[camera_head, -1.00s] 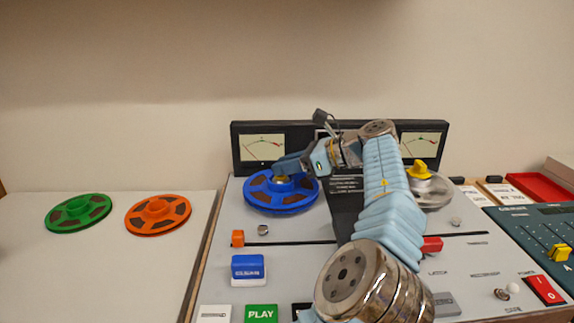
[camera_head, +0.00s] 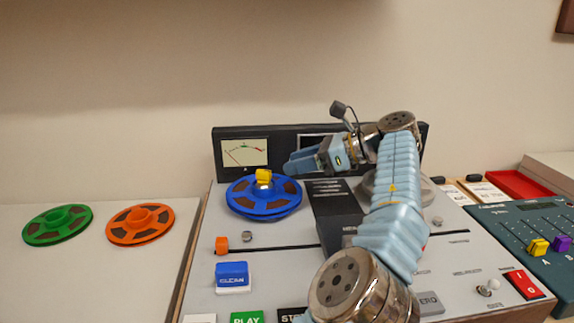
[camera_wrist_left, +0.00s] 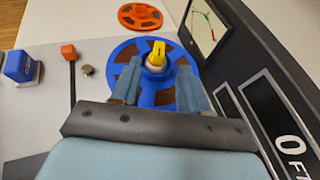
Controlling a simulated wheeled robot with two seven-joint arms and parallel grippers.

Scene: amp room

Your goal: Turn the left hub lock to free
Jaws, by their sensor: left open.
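The left hub lock is a yellow knob (camera_head: 263,176) on a silver hub at the centre of the blue reel (camera_head: 264,206). In the left wrist view the yellow knob (camera_wrist_left: 157,50) stands upright with its bar pointing roughly up the picture, over the blue reel (camera_wrist_left: 165,94). My left gripper (camera_head: 288,164) is above and to the right of the knob, apart from it. In the left wrist view its two fingers (camera_wrist_left: 158,78) are spread with nothing between them. My right gripper is not in view.
A black meter panel (camera_head: 240,154) stands behind the reel. An orange slider (camera_head: 222,245) and blue CLEAN button (camera_head: 232,276) sit in front. Green (camera_head: 57,224) and orange (camera_head: 140,223) reels lie on the left table. My arm hides the right hub.

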